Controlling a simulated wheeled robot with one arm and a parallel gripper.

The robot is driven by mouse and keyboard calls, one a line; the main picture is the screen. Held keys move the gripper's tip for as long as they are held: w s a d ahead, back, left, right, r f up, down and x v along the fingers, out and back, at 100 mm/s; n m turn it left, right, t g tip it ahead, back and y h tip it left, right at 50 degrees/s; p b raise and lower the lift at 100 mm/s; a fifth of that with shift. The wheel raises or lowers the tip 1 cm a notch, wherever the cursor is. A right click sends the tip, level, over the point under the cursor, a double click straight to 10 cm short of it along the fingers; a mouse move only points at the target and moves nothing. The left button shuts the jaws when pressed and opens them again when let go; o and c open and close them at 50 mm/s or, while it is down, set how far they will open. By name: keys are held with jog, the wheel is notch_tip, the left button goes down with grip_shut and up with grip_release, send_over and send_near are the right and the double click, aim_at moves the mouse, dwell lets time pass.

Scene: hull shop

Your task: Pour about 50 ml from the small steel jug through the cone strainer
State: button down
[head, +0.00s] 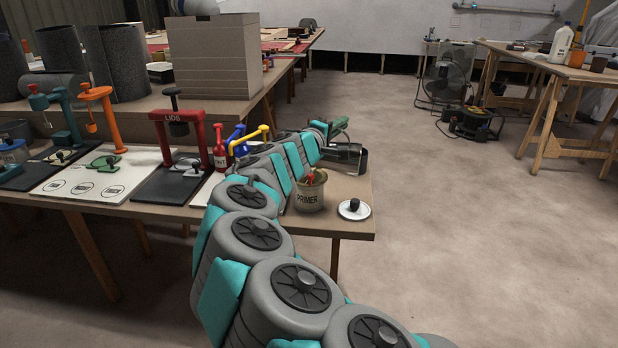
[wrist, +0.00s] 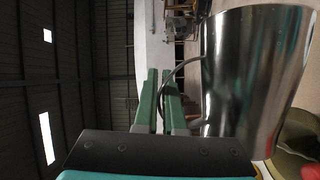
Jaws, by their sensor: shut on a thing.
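My gripper (head: 338,128) is over the right end of the near bench, with its green jaws shut on the thin handle of the small steel jug (head: 345,156). In the wrist view the jaws (wrist: 163,80) close around the handle loop, and the shiny jug wall (wrist: 250,75) fills the right side. The jug is tipped far over, nearly on its side, with its dark end to the right in the head view. I cannot see inside it or any liquid stream. I cannot make out the cone strainer for certain; my arm hides part of the bench.
A grey pot marked PRIMER (head: 309,197), with red and green things at its top, stands in front of the jug. A white disc with a black knob (head: 354,209) lies near the bench corner. A red LIDS stand (head: 178,118) and blue and yellow tools are left of my arm.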

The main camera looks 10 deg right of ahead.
jog(key=shift+w+a+r, duration=0.1)
jog(key=shift+a, duration=0.05)
dwell(0.4)
jog(key=d+m, duration=0.1)
jog(key=s+d+f+m+b, duration=0.1)
jog(key=d, duration=0.1)
jog(key=s+d+f+m+y, duration=0.1)
jog(key=d, duration=0.1)
jog(key=shift+s+f+g+b, duration=0.2)
jog(key=shift+g+b, duration=0.15)
jog(key=shift+g, duration=0.05)
jog(key=shift+a+f, duration=0.1)
jog(key=b, duration=0.1)
jog(key=f+m+b, duration=0.1)
jog(key=b, duration=0.1)
jog(key=shift+s+d+f+y, duration=0.1)
jog(key=shift+d+f+y, duration=0.1)
jog(key=shift+d+y, duration=0.2)
jog(key=s+d+f+m+y+b, duration=0.3)
jog(key=d+f+m+y+b, duration=0.2)
jog(key=d+f+m+b, duration=0.3)
jog(key=shift+f+m+b, duration=0.2)
jog(key=shift+m+b, duration=0.7)
jog(key=shift+b, duration=1.1)
